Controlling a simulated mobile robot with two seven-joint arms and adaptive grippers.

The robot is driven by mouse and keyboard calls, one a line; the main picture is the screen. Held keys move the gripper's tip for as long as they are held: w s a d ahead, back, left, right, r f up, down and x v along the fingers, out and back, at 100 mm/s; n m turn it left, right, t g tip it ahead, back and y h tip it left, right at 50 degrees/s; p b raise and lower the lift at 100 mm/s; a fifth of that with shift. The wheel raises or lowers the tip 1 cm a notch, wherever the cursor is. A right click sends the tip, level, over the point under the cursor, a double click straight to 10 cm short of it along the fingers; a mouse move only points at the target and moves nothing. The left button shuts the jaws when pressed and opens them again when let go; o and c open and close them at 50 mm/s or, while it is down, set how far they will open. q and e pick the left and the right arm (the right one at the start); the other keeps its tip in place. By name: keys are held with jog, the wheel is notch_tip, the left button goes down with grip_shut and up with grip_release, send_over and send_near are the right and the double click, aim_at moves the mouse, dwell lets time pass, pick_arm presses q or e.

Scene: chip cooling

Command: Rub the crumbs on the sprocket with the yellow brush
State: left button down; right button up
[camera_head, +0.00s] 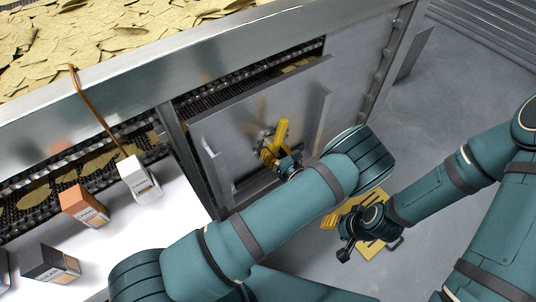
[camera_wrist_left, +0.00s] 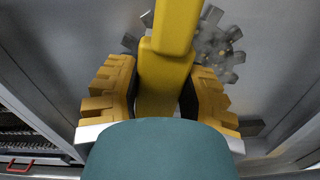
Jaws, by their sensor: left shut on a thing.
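The yellow brush (camera_head: 281,132) is held in my left gripper (camera_head: 274,157) in front of the grey panel. In the left wrist view the brush (camera_wrist_left: 165,65) stands between the two ridged yellow-brown fingers, which are shut on it. The grey toothed sprocket (camera_wrist_left: 217,52) is behind the brush, on the panel, and is partly hidden by it. In the head view only a little of the sprocket (camera_head: 263,139) shows.
A yellow slotted object (camera_head: 374,238) is below my right gripper, over the grey floor. A white table (camera_head: 150,226) at the left carries white, orange and dark boxes. A bent copper-coloured rod (camera_head: 95,110) leans near the conveyor. Chips fill the metal trough above.

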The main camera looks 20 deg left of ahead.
aim_at(259, 145)
pick_arm(q)
jog(key=shift+w+d+b, duration=2.25)
jog(key=shift+w+d, duration=0.35)
jog(key=shift+w, duration=0.65)
jog(key=shift+s+a+r+p, duration=0.3)
jog(key=shift+s+a+p, duration=0.4)
jog(key=shift+s, duration=0.1)
jog(key=shift+s+a+r+p, duration=0.35)
jog(key=shift+s+a+p, duration=0.25)
jog(key=shift+s+p, duration=0.15)
jog(key=shift+s+a+r+p, duration=0.3)
jog(key=shift+s+a+p, duration=0.35)
jog(key=shift+s, duration=0.15)
jog(key=shift+s+a+f+p, duration=0.1)
jog(key=shift+s+a+p, duration=0.25)
jog(key=shift+s+a, duration=0.25)
jog(key=shift+s+a+r+p, duration=0.1)
jog(key=shift+s+a+p, duration=0.3)
jog(key=shift+s, duration=0.45)
jog(key=shift+s+a+f+p, duration=0.1)
jog(key=shift+s+a+p, duration=0.15)
jog(key=shift+s+a, duration=0.4)
jog(key=shift+d, duration=0.1)
jog(key=shift+s, duration=0.1)
jog(key=v, duration=0.6)
jog(key=shift+d, duration=0.25)
